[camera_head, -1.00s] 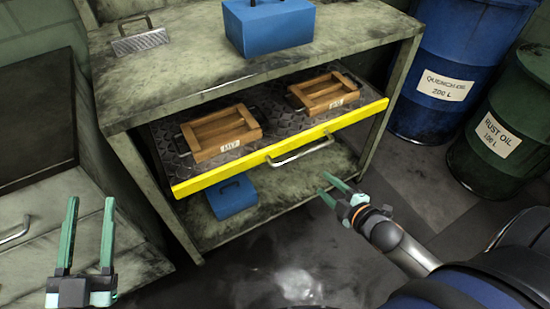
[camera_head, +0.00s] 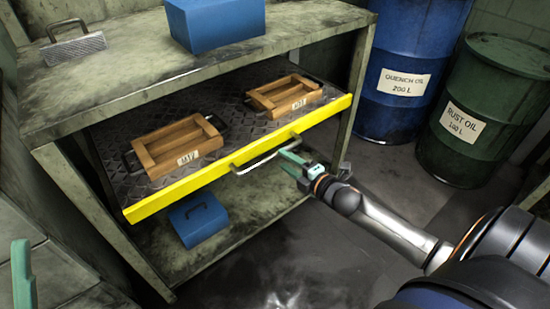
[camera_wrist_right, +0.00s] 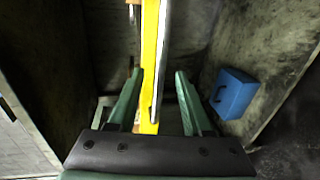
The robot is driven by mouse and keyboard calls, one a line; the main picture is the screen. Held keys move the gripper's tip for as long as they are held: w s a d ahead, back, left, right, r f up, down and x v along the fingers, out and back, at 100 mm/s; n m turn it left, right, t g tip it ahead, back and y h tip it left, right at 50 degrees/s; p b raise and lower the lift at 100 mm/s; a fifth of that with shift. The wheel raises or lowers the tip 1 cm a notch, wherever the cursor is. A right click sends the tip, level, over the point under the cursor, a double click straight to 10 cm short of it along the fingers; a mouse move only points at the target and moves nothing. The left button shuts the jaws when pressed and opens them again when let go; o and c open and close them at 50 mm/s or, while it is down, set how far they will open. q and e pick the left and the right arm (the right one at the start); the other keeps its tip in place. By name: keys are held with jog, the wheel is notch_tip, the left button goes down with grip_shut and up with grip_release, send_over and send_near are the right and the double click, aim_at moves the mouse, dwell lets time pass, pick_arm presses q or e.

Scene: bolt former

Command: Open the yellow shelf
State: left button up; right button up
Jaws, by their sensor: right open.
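The yellow shelf (camera_head: 215,176) is a pull-out tray with a yellow front edge and a dark diamond-plate surface, and it sticks out a little from the grey metal rack. Its curved metal handle (camera_head: 262,160) is on the middle of the yellow front. My right gripper (camera_head: 290,160) is at the right end of the handle. In the right wrist view its fingers (camera_wrist_right: 158,98) are open, with the yellow edge and the handle between them. I cannot tell whether they touch. One finger of my left gripper (camera_head: 22,275) shows at the lower left edge.
Two wooden frames (camera_head: 178,146) (camera_head: 284,96) lie on the shelf. A blue box (camera_head: 198,218) sits on the rack's bottom board, another (camera_head: 215,22) on top. Blue (camera_head: 408,55) and green (camera_head: 480,110) drums stand at right. The floor in front (camera_head: 320,260) is clear.

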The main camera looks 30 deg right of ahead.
aim_at(277, 156)
jog(key=shift+b+x, duration=0.8)
jog(key=shift+x, duration=1.95)
jog(key=shift+c, duration=0.2)
grip_shut()
